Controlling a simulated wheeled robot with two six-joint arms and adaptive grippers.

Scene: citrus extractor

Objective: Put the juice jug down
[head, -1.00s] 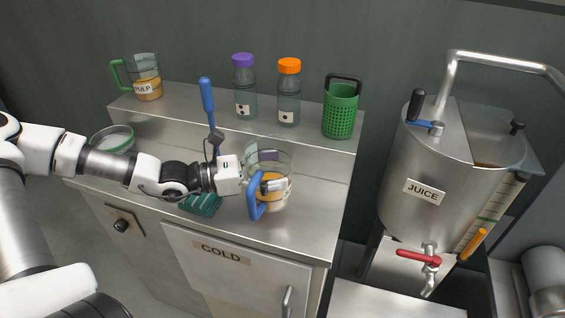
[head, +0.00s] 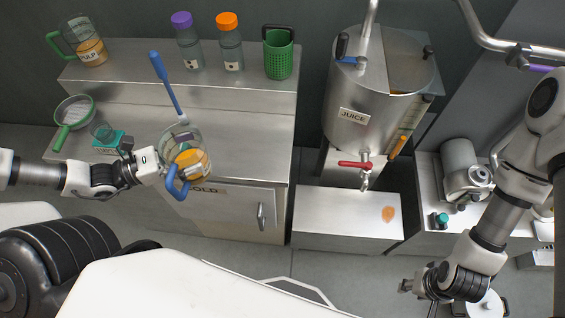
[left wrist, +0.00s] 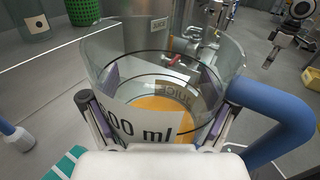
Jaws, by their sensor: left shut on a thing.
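The juice jug (head: 184,148) is clear, with a blue handle (head: 177,186) and orange juice in the bottom. My left gripper (head: 158,165) is shut on it from the left, in the head view. In the left wrist view the jug (left wrist: 160,66) stands upright between the two fingers, with a "ml" label and the blue handle (left wrist: 272,120) to the right. In the head view it overlaps the counter's front edge; I cannot tell its height. My right gripper (head: 420,290) is at the lower right; its fingers are too small to read.
The counter (head: 235,145) has bare metal to the right of the jug. A blue-handled tool (head: 165,82), teal block (head: 104,143) and green-handled strainer (head: 75,113) lie left and behind. A JUICE tank (head: 372,100) has a red-handled tap (head: 355,164) over a low metal stand (head: 345,215).

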